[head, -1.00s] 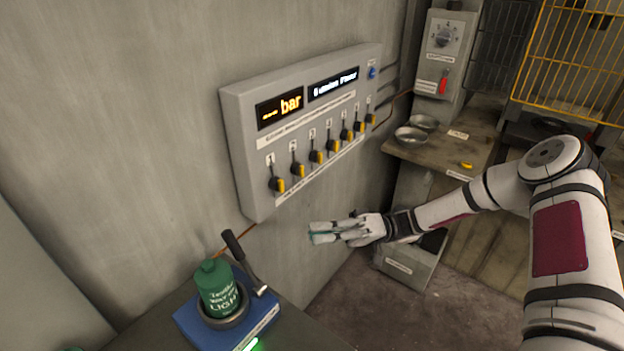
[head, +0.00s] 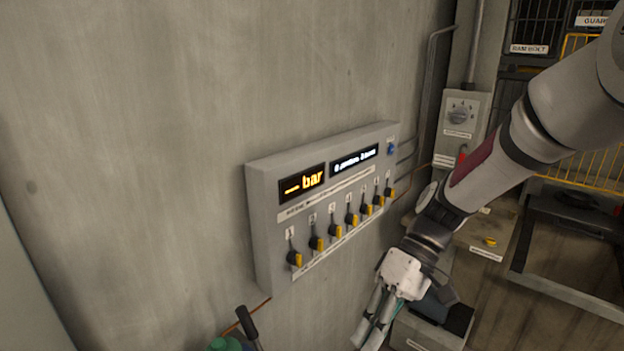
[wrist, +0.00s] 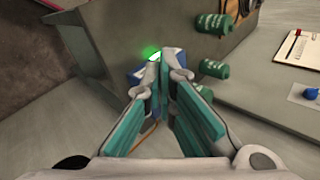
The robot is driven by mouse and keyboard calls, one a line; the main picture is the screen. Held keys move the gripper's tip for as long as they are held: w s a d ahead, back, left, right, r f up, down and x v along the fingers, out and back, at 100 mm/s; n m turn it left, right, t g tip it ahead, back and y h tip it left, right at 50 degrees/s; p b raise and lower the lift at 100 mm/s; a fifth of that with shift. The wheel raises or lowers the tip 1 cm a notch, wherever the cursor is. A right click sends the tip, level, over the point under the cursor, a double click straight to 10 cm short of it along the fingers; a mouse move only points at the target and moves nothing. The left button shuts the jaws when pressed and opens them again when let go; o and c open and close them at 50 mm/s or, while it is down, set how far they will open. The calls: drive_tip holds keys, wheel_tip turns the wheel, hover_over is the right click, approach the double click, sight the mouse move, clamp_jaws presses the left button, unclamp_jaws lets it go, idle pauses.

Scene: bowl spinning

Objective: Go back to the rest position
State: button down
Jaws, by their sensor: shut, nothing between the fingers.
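My gripper (head: 374,322) hangs in front of the wall, below and right of the control panel, with its fingers pointing down. In the wrist view the two teal-padded fingers (wrist: 164,62) come together at their tips, with nothing held between them. My arm reaches in from the upper right of the head view and hides part of the bench behind it.
The grey panel (head: 262,215) with a row of yellow-tipped levers is on the wall. A green canister (head: 224,344) and black lever (head: 247,322) show at the bottom edge. A yellow cage stands at right.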

drive_tip(key=s+d+r+m+t+h, duration=0.3)
drive_tip(key=s+d+r+t, duration=0.2)
drive_tip(key=r, duration=0.2)
drive_tip(key=s+d+r+m+t+h, duration=0.3)
drive_tip(key=s+d+r+t, duration=0.1)
drive_tip(key=r, duration=0.4)
drive_tip(key=shift+s+d+m+t+h, duration=0.3)
drive_tip(key=shift+s+d+m+t, duration=0.15)
drive_tip(key=shift+t, duration=0.65)
drive_tip(key=shift+a, duration=0.1)
